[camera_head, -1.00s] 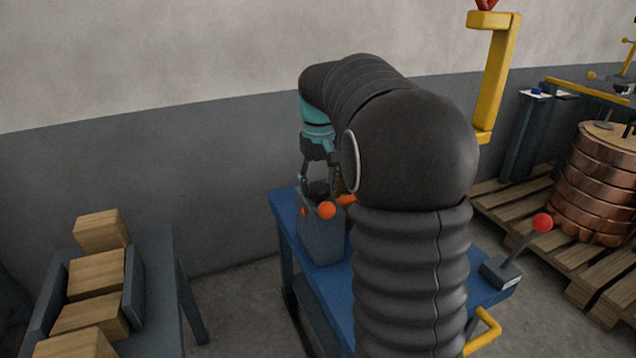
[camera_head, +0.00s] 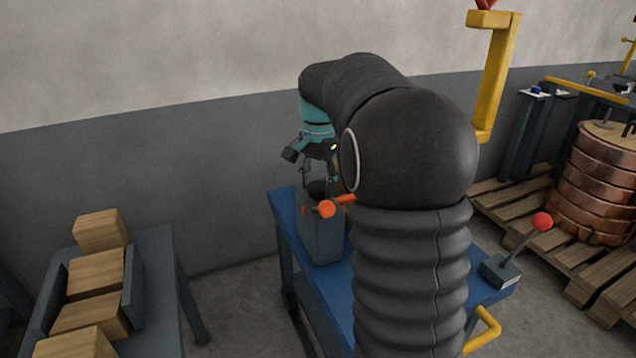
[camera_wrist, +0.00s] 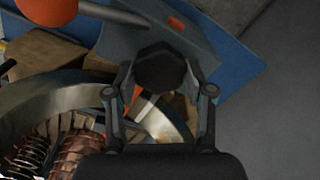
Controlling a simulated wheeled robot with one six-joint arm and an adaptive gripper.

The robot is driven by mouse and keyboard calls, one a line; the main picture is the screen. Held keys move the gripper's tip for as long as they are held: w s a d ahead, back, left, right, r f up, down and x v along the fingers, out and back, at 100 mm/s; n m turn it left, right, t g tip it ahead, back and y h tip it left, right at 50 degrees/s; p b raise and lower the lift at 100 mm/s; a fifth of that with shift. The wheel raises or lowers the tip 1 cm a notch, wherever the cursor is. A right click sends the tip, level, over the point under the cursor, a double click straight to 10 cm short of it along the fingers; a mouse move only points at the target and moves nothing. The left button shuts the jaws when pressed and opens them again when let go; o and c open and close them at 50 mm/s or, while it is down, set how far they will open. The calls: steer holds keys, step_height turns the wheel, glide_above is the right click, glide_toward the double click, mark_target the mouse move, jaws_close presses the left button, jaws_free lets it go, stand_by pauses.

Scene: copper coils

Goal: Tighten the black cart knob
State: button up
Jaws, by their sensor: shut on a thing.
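The black knob (camera_wrist: 160,70) sits on top of a grey box (camera_head: 320,235) that stands on the blue cart (camera_head: 282,208). In the wrist view the knob lies between the two fingertips of my gripper (camera_wrist: 160,88), which are shut on it from both sides. In the head view my gripper (camera_head: 320,180) points down over the box, and the knob (camera_head: 318,189) shows as a dark shape at its tips. My arm hides part of the box and much of the cart.
An orange ball-ended lever (camera_head: 327,209) juts from the box close to my gripper. A red-knobbed lever (camera_head: 542,222) stands on the cart's right. A table with wooden blocks (camera_head: 97,272) is at left. Copper coils (camera_head: 600,185) on a pallet are at right.

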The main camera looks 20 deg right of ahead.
mark_target(319, 186)
steer(key=shift+m, duration=2.3)
steer(key=o, duration=1.2)
steer(key=shift+c, duration=0.2)
step_height(319, 186, up, 12)
